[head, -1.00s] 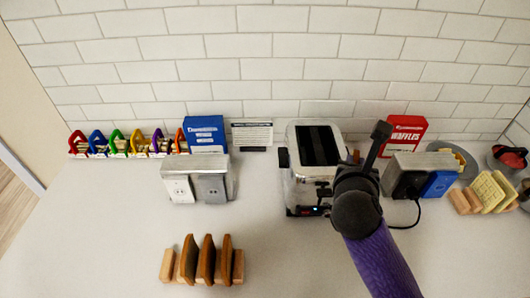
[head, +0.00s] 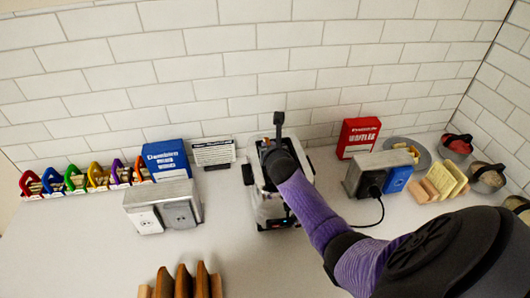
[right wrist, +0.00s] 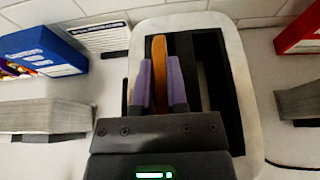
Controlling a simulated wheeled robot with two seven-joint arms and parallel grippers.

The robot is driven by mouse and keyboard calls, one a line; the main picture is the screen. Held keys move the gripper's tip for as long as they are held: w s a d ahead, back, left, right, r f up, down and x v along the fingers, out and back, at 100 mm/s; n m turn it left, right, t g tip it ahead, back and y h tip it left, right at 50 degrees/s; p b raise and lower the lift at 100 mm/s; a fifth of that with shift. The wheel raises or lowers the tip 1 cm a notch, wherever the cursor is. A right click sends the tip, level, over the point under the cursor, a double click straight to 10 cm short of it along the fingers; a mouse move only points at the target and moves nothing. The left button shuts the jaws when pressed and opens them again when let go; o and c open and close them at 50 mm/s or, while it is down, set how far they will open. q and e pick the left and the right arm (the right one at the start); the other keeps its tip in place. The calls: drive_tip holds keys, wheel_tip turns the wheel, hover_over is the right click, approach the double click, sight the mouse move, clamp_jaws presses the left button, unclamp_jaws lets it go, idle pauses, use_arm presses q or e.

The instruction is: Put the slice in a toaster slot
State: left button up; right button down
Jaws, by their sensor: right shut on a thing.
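The toaster (head: 268,213) is a silver-white box with black slots in its top, standing in the middle of the counter. My right gripper (head: 269,146) is above the toaster in the head view and covers much of its top. In the right wrist view its purple fingers (right wrist: 160,88) are shut on an orange-brown slice (right wrist: 159,48). The slice is on edge, lined up lengthwise with the left dark slot of the toaster (right wrist: 240,75). I cannot tell whether its lower edge is inside the slot. My left gripper is not in view.
Brown slices stand in a rack (head: 183,283) at the front. A metal outlet box (head: 165,207) is left of the toaster; another (head: 366,172) with a plugged cord is right. Blue (head: 166,158) and red (head: 358,137) boxes stand behind.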

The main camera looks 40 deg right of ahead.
drive_tip(key=shift+f, duration=0.85)
drive_tip(key=shift+f, duration=0.15)
drive_tip(key=c, duration=0.6)
unclamp_jaws()
drive_tip(key=shift+c, duration=0.2)
drive_tip(key=shift+s+a+r, duration=0.15)
drive_tip(key=shift+s+r, duration=0.05)
drive_tip(key=shift+r, duration=0.15)
drive_tip(key=p+v, duration=0.4)
drive_tip(key=v, duration=0.7)
drive_tip(key=shift+s+a, duration=0.15)
drive_tip(key=shift+s, duration=0.05)
